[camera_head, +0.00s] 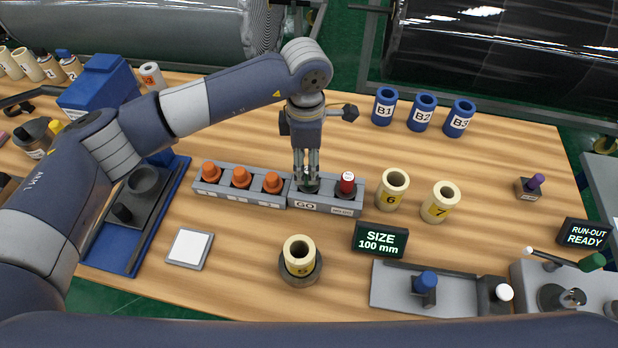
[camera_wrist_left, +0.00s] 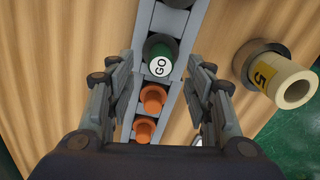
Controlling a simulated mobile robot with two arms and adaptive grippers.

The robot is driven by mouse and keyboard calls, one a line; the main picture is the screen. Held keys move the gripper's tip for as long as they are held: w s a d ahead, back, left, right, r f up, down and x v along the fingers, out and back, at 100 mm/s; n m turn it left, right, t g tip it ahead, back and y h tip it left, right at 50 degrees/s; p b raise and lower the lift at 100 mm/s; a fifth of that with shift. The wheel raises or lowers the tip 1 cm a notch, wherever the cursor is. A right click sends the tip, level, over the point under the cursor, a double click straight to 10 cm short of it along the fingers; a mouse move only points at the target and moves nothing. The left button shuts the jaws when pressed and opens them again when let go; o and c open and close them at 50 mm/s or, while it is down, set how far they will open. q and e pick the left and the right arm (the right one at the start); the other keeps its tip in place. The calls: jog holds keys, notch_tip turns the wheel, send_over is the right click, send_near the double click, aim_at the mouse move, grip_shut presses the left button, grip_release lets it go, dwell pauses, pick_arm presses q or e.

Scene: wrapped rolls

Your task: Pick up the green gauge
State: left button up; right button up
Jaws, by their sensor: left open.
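The green gauge (camera_wrist_left: 155,48) stands in a grey rack (camera_head: 325,208) and shows a white cap marked GO in the left wrist view. In the head view only a dark green bit of it (camera_head: 311,187) shows beneath my left gripper (camera_head: 306,178), behind the GO label. My left gripper points down over it. In the left wrist view the open fingers (camera_wrist_left: 160,72) lie on either side of the rack row, with the gauge just beyond their tips. I cannot tell whether a finger touches it. My right gripper is not in view.
A red gauge (camera_head: 347,183) stands close right of the green one. Several orange-topped pieces (camera_head: 240,177) stand in the rack to the left. Cream rolls 6 (camera_head: 393,188) and 7 (camera_head: 440,203) are to the right; roll 5 (camera_head: 299,255) is in front. Bare table lies behind the rack.

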pick_arm(q)
jog(key=f, duration=0.1)
jog(key=f+p, duration=0.2)
jog(key=f, duration=0.1)
jog(key=shift+d+f, duration=0.1)
jog(key=shift+d, duration=0.15)
jog(key=shift+f, duration=0.35)
grip_shut()
